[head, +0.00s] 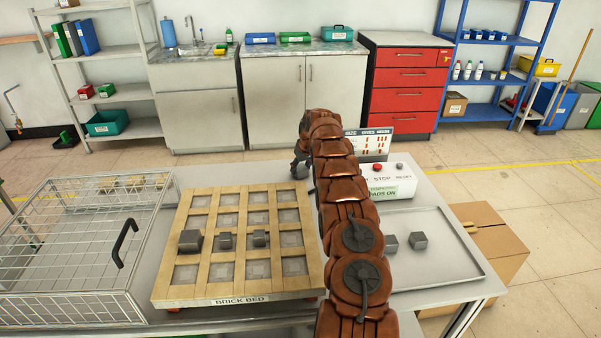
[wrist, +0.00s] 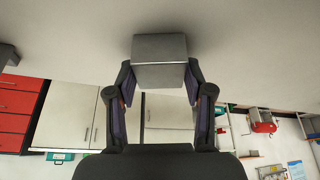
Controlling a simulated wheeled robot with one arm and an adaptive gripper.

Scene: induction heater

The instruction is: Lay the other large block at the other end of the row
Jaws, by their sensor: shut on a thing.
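My gripper (wrist: 160,78) is shut on a large grey block (wrist: 160,48), which sits between its two fingers in the wrist view. In the head view my gripper (head: 300,165) is partly hidden behind my arm, above the back right of the brick bed; the held block is hard to make out there. On the brick bed (head: 237,301), a larger grey block (head: 190,240) lies at the left end of the middle row. The right pad of that row is bare.
A grey tray (head: 455,262) on the right holds two small blocks (head: 418,240), one partly beside my arm. A wire cage lid (head: 75,250) with a black handle stands left of the bed. A sign and a button panel (head: 390,182) stand behind the tray.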

